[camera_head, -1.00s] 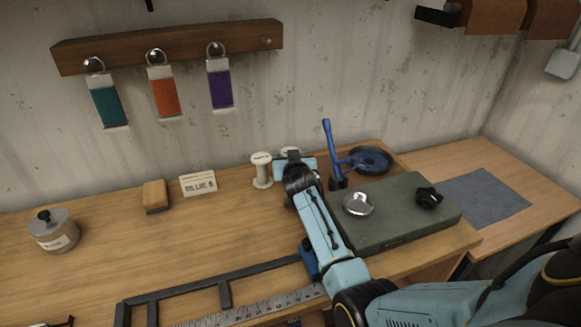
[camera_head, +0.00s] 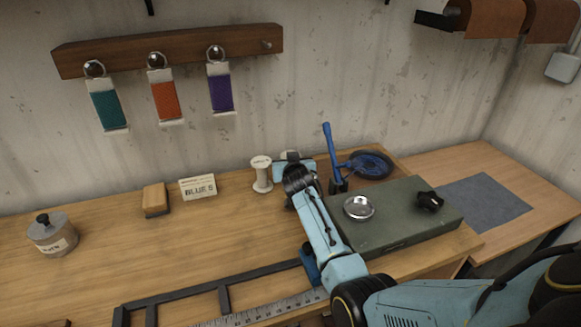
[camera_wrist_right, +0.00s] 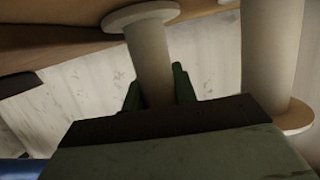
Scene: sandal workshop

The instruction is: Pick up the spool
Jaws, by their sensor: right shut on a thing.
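Two pale spools stand at the back of the wooden bench. One spool (camera_head: 262,175) is in plain view in the head view, upright and apart from my right gripper. The other spool (camera_head: 290,155) is mostly hidden behind my right gripper, with only its top showing. In the right wrist view, my right gripper (camera_wrist_right: 158,88) has its green fingers shut around the shaft of a spool (camera_wrist_right: 149,50). The second spool (camera_wrist_right: 270,55) stands beside it at the right of that view. I cannot tell whether the held spool touches the bench. My left gripper is not in view.
A blue tool stand (camera_head: 338,175) and a dark blue dish (camera_head: 368,164) are close right of my right gripper. A green slab (camera_head: 395,230) carries a metal dish (camera_head: 359,207). A label card (camera_head: 198,187) stands left of the spools.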

